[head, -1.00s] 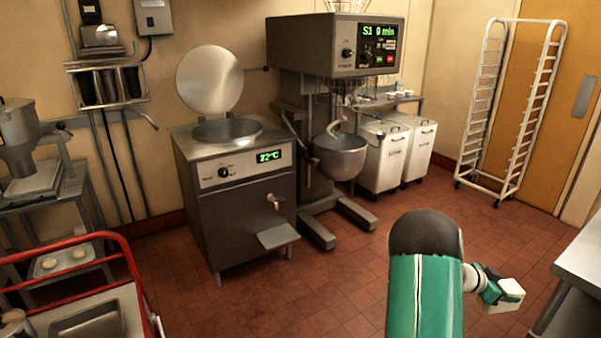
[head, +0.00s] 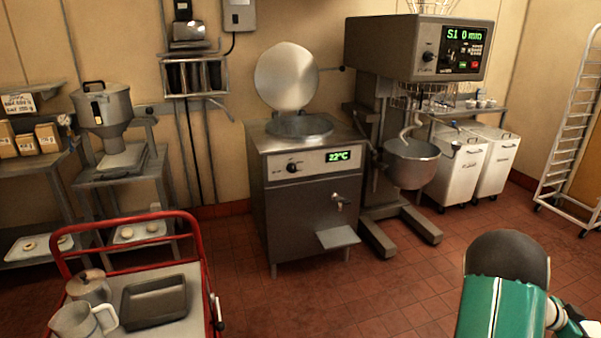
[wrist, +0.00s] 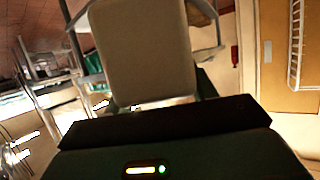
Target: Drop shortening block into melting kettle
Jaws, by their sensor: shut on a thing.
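The melting kettle (head: 265,185) is a square steel cabinet with a round pan in its top, in the middle of the head view. Its round lid (head: 287,77) stands open behind the pan. A green display on its front reads a temperature. The pale beige shortening block (wrist: 145,50) fills the upper middle of the wrist view, held in my gripper. My gripper (head: 575,326) is at the lower right edge of the head view, partly cut off, well right of and nearer than the kettle. I cannot see inside the pan from this angle.
The tall mixer (head: 418,48) with its bowl stands right of the kettle, beside white bins (head: 462,165). A red-railed cart (head: 207,262) with a dark pan (head: 155,300) and jugs is at the front left. Tiled floor (head: 330,285) is clear before the kettle.

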